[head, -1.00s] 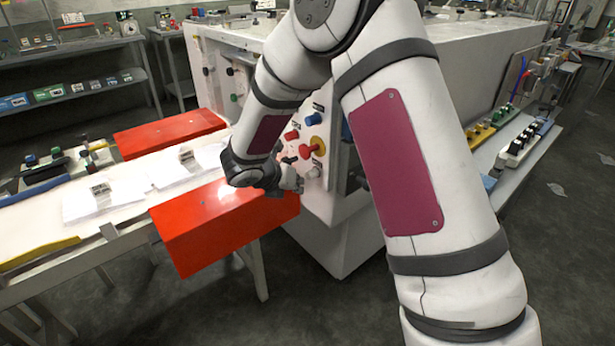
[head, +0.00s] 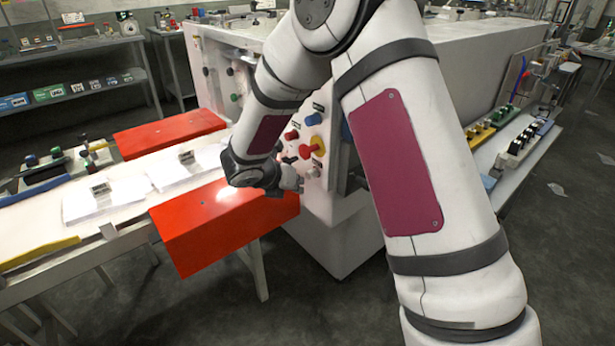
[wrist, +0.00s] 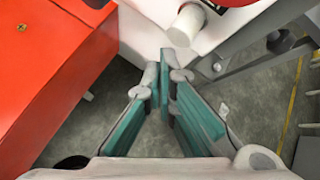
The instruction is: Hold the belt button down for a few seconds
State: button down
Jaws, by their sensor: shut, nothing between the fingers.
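The control panel (head: 322,185) is on the near end of the white machine. It carries a blue button (head: 313,119), a red button (head: 291,135), a red mushroom button on yellow (head: 317,147), a dark control (head: 289,160) and a pale button (head: 314,170). The labels are too small to read, so I cannot tell which is the belt button. My gripper (head: 297,184) is at the panel's lower left, below these controls. In the wrist view my gripper (wrist: 168,78) is shut and empty, with a pale cylindrical button (wrist: 187,22) just beyond the fingertips. Contact cannot be told.
A red guard box (head: 215,225) lies directly left of and under my gripper; it also fills the left of the wrist view (wrist: 45,60). A second red box (head: 168,133) sits across the belt (head: 135,180), which carries white packets. Floor is open below.

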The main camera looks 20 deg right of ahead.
jog(key=shift+d, duration=0.1)
jog(key=shift+w+d, duration=0.15)
jog(key=shift+d, duration=0.15)
jog(key=shift+w+d, duration=0.1)
jog(key=shift+d, duration=0.4)
dwell(3.4)
jog(key=shift+a, duration=0.1)
dwell(0.5)
jog(key=shift+s+a, duration=0.25)
jog(key=shift+a, duration=0.5)
jog(key=shift+s+a, duration=0.25)
jog(key=shift+a, duration=0.55)
jog(key=shift+s+a, duration=0.3)
jog(key=shift+a, duration=0.5)
jog(key=shift+s+a, duration=0.25)
jog(key=shift+a, duration=0.55)
